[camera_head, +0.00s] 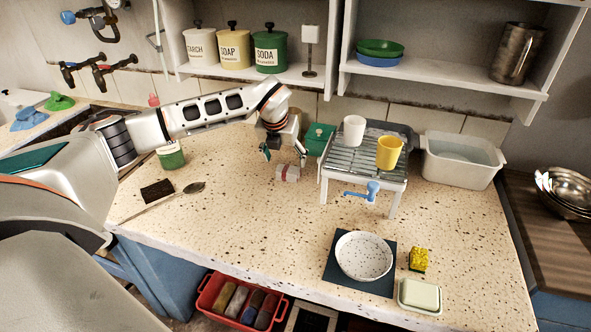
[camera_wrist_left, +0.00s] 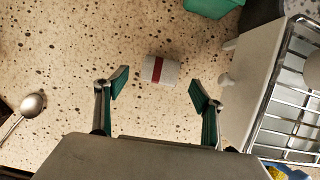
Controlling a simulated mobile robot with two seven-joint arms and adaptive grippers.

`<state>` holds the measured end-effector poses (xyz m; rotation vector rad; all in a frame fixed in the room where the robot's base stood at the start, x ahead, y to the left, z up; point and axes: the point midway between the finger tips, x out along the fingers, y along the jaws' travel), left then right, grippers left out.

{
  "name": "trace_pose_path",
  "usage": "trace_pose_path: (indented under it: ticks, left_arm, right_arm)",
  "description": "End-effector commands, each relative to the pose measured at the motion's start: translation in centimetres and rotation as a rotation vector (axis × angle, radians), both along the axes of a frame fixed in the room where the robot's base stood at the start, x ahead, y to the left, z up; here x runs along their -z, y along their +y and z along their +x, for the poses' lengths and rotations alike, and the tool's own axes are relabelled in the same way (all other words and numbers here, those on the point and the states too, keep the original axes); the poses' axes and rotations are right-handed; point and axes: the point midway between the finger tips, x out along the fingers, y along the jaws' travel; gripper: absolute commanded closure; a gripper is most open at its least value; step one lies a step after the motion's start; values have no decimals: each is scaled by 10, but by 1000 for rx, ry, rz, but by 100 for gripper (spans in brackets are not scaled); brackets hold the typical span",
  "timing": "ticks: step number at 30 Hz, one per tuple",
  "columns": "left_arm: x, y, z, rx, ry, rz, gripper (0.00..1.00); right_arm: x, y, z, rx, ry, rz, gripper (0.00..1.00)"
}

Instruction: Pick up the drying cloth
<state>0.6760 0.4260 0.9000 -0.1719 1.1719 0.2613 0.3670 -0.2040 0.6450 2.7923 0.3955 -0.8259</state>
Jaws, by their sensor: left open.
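A small folded white cloth with a red stripe, which looks like the drying cloth (camera_head: 287,173), lies on the speckled countertop left of the metal rack. In the left wrist view the cloth (camera_wrist_left: 161,70) lies flat, just beyond the fingertips and roughly centred between them. My left gripper (camera_head: 284,156) is over the cloth, with its fingers pointing down. Its two green-padded fingers (camera_wrist_left: 159,89) are spread apart with nothing between them. The fingers do not visibly touch the cloth. My right gripper is in neither view.
The metal rack (camera_head: 362,159) with a white cup (camera_head: 354,130) and a yellow cup (camera_head: 389,152) stands close right of the cloth. A green box (camera_head: 319,138) is behind it. A spoon (camera_head: 190,189) and dark block (camera_head: 157,190) lie left.

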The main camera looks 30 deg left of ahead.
Motion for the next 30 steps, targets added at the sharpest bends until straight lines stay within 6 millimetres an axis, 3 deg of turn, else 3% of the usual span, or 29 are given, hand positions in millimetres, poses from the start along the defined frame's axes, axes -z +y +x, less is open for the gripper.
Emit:
trace_pose_path:
  ticks: [6,15,26,30]
  left_arm:
    - [22,1,8,1,2,-1,32]
    - [59,2,23,2,1,-2,32]
    - [67,3,27,3,-1,-1,32]
    - [67,3,27,3,0,-1,68]
  right_arm:
    - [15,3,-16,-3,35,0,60]
    - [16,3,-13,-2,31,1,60]
    - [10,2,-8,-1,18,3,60]
    - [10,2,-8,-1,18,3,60]
